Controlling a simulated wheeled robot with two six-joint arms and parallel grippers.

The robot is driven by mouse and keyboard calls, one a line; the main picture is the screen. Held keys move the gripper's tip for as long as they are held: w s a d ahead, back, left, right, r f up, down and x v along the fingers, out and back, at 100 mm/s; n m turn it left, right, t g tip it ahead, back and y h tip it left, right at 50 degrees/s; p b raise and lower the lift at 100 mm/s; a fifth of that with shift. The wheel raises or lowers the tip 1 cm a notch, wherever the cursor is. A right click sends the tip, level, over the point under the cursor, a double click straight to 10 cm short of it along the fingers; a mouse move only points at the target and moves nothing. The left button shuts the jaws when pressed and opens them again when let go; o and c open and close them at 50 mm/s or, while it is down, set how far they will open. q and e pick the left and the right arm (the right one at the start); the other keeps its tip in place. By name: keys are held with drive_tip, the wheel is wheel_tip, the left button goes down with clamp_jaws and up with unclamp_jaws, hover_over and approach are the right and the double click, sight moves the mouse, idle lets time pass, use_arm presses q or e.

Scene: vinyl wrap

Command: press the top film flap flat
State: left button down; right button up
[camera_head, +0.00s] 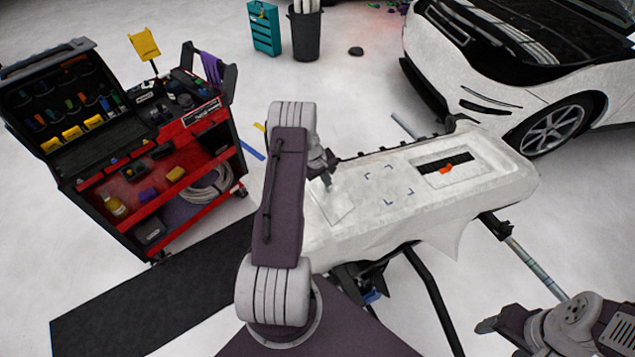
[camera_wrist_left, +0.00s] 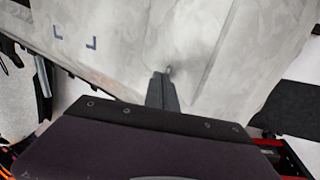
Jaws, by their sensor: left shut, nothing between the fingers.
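A long white panel covered in pale film (camera_head: 390,215) lies on a stand in the head view; its film also fills much of the left wrist view (camera_wrist_left: 120,50). A loose film edge (camera_head: 447,243) hangs from the panel's near side. A pale squarish patch (camera_head: 333,207) lies at its left end; I cannot tell whether this is the top flap. My left gripper (camera_head: 326,181) is shut and empty, its tips at the film beside this patch. In the wrist view the closed fingertips (camera_wrist_left: 164,76) are at or just above the film; contact is unclear. My right gripper (camera_head: 484,326) is low at the right, away from the panel.
Corner marks (camera_head: 382,184) and a white card with a black strip and orange object (camera_head: 446,169) are on the panel. A red tool cart (camera_head: 215,160) stands left, a dark mat (camera_head: 150,300) in front of it. A white car (camera_head: 480,90) is at the back right.

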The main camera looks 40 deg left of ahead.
use_arm(q)
drive_tip(key=shift+w+d+f, duration=0.1)
drive_tip(key=shift+d+f, duration=0.05)
idle(0.5)
drive_tip(key=shift+s+a, duration=0.35)
drive_tip(key=shift+s, duration=0.3)
drive_tip(key=b+v, duration=0.1)
drive_tip(key=v, duration=0.8)
